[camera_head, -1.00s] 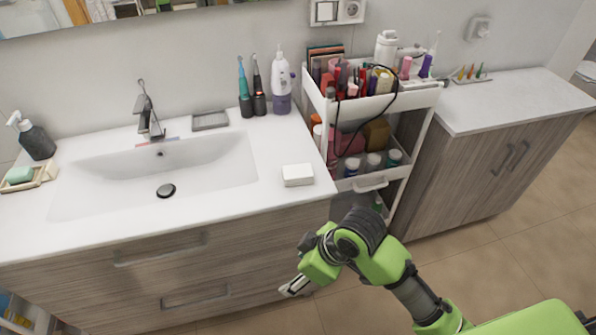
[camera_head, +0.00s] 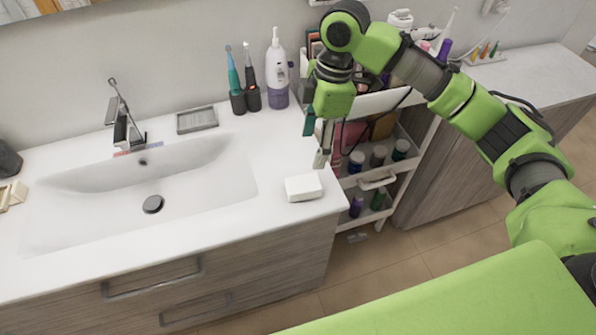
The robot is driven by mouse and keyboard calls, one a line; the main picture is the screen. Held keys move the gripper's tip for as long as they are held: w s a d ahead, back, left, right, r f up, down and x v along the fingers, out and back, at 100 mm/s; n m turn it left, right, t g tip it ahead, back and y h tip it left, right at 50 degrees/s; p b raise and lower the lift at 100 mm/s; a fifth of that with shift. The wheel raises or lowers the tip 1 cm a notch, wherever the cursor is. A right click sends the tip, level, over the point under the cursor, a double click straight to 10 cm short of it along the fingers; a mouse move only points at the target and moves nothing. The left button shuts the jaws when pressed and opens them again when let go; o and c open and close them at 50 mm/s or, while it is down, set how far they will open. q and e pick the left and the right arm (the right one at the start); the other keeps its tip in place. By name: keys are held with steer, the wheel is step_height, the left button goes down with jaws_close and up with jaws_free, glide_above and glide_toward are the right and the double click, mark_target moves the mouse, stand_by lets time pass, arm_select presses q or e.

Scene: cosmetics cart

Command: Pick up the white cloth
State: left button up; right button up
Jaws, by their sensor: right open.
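The white cloth (camera_head: 303,187) is a small folded block. It lies on the white counter at the right of the basin, near the counter's right edge. My right gripper (camera_head: 321,159) points down just behind and above the cloth, with its fingertips apart from it and empty. The gripper is open, though its fingers overlap from this angle. My left gripper is not in view.
The sink basin (camera_head: 140,195) is left of the cloth. A soap dish (camera_head: 197,120), two electric toothbrushes and a white-purple bottle (camera_head: 277,80) stand behind. A cart (camera_head: 379,180) with several bottles stands right of the counter, partly hidden by my right arm.

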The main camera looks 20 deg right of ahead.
steer(key=p, duration=0.1)
glide_above(304, 183)
steer(key=d, duration=0.1)
steer(key=f, duration=0.5)
steer(key=shift+s+d+f, duration=0.2)
steer(key=shift+s+f, duration=0.05)
steer(key=shift+f, duration=0.1)
steer(key=f, duration=0.1)
steer(key=f+p, duration=0.1)
steer(key=f, duration=0.1)
steer(key=shift+w+a, duration=0.25)
steer(key=shift+a, duration=0.1)
steer(key=shift+a+f+p, duration=0.15)
steer(key=shift+f+p, duration=0.15)
steer(key=shift+f, duration=0.35)
steer(key=shift+a+f+p, duration=0.15)
steer(key=shift+f+p, duration=0.15)
steer(key=shift+f, duration=0.95)
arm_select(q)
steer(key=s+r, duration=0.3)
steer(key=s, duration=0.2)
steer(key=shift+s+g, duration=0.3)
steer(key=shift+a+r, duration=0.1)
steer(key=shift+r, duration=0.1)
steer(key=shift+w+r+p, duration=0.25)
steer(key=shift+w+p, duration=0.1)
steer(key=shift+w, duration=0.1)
arm_select(e)
steer(key=shift+f, duration=0.25)
